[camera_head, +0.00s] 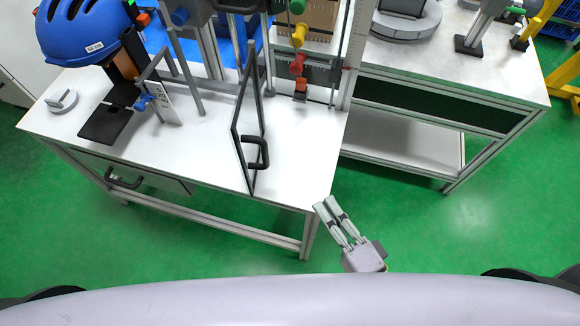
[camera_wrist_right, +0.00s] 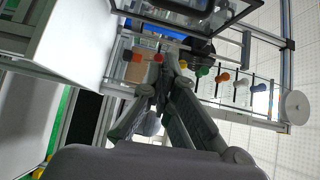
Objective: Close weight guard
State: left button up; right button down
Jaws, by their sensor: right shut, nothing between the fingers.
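The weight guard (camera_head: 236,150) is a clear panel in a dark frame on the white table. It stands upright and swung out toward the table's front edge, so it looks open. Its black handle (camera_head: 264,152) faces right. My right gripper (camera_head: 326,207) is off the table's front right corner, to the right of and apart from the guard. Its fingers are together and empty; they also show in the right wrist view (camera_wrist_right: 166,70). A dark-framed panel at the top of the right wrist view may be the guard. My left gripper is out of view.
The white table (camera_head: 205,135) carries a blue helmet (camera_head: 85,30) at the left and a post with coloured knobs (camera_head: 299,35) at the back. A drawer handle (camera_head: 124,180) sticks out at the front. A second table (camera_head: 450,75) stands to the right. Green floor is free in front.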

jog(key=s+a+r+p+x, duration=0.1)
jog(key=a+p+x, duration=0.1)
jog(key=x, duration=1)
jog(key=shift+w+a+p, duration=0.3)
jog(key=shift+a+p, duration=0.05)
jog(key=shift+p, duration=0.05)
jog(key=shift+r+m, duration=0.1)
jog(key=shift+m, duration=0.2)
